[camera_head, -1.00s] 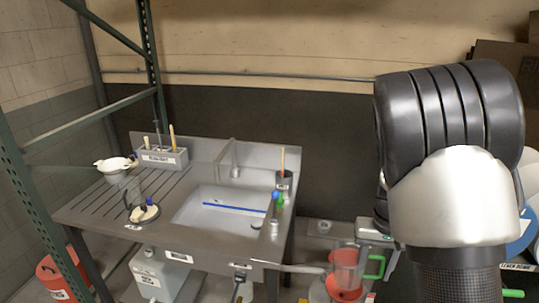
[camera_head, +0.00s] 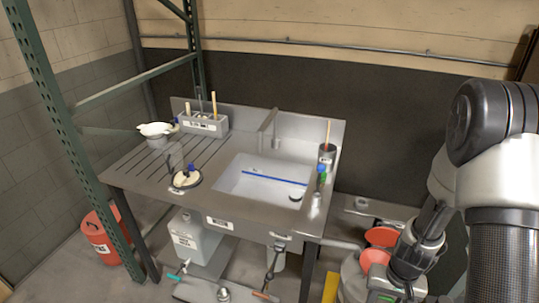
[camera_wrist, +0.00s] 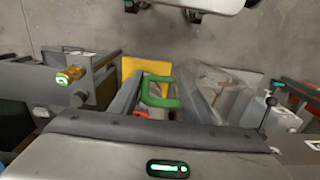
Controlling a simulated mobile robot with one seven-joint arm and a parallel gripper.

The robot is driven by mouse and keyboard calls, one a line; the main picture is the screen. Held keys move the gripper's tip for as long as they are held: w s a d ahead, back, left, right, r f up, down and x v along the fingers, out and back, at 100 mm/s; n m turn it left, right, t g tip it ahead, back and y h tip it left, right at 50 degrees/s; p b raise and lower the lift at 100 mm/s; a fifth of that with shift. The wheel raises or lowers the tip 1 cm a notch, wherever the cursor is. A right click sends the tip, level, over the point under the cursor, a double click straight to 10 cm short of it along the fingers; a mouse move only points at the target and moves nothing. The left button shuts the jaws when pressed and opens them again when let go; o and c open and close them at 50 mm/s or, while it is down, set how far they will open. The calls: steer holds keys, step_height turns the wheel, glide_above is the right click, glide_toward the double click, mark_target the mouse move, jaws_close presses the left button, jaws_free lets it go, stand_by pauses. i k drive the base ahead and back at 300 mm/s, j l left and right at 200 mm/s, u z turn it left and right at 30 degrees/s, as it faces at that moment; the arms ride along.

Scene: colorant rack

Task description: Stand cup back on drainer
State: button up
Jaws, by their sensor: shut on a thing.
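The cup (camera_wrist: 208,92) is clear, with a green handle (camera_wrist: 160,92). My gripper (camera_wrist: 160,78) is shut on the cup by its green handle, which shows between the two dark fingers in the wrist view. The cup's rim and tilt are hard to make out there. In the head view the end of my arm is low at the right, below and right of the sink unit, and I cannot make out the cup. The drainer (camera_head: 150,166) is the grooved left part of the grey sink unit.
Red funnels (camera_head: 381,237) stand near my arm. A green rack post (camera_head: 62,125) rises at the left.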

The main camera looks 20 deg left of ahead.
mark_target(146, 174)
steer(key=j, duration=0.7)
steer(key=j+z, duration=0.15)
steer(key=j, duration=1.2)
steer(key=k+j+z, duration=0.15)
steer(key=j, duration=1.2)
steer(key=k+j+z, duration=0.1)
steer(key=j, duration=0.6)
steer(key=k+j+z, duration=0.1)
steer(key=j, duration=0.55)
